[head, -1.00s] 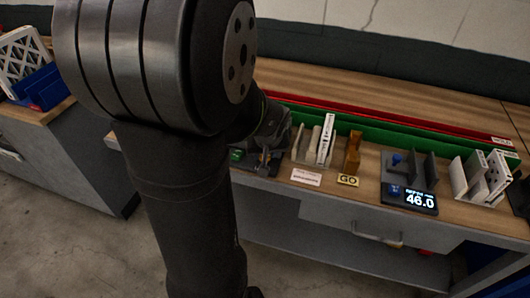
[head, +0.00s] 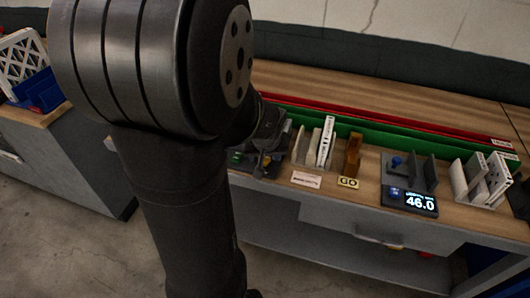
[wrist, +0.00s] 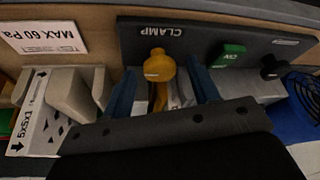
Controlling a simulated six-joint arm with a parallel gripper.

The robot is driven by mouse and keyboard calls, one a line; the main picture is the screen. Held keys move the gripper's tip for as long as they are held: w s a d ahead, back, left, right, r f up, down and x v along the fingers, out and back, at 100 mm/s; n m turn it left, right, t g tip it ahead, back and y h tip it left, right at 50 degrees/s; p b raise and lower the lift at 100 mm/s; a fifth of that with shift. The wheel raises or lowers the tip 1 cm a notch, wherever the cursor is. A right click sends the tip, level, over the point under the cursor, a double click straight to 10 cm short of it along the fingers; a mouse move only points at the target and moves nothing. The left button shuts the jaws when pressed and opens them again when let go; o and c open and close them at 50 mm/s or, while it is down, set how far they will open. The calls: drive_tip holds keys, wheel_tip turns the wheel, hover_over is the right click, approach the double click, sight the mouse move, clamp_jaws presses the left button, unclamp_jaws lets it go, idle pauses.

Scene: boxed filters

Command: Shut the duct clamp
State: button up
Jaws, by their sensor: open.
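The duct clamp is at the dark panel marked CLAMP (wrist: 220,45) in the wrist view. Its yellow lever (wrist: 159,66) has a round knob that points toward the camera, with a yellow arm below it. My gripper (wrist: 162,80) is open, with one blue finger on each side of the yellow lever. I cannot tell whether either finger touches it. The gripper body hides the lower part of the clamp. In the head view my gripper (head: 268,157) is at the left part of the bench, and the clamp is mostly hidden behind my arm.
A green ON switch (wrist: 228,56) and a black knob (wrist: 274,67) are right of the lever. A boxed filter (wrist: 37,112) stands in a holder to the left. A GO block (head: 352,155) and a 46.0 display (head: 419,201) are farther along the bench.

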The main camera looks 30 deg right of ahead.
drive_tip(key=v, duration=1.7)
drive_tip(key=shift+s+r, duration=0.15)
drive_tip(key=x, duration=1.7)
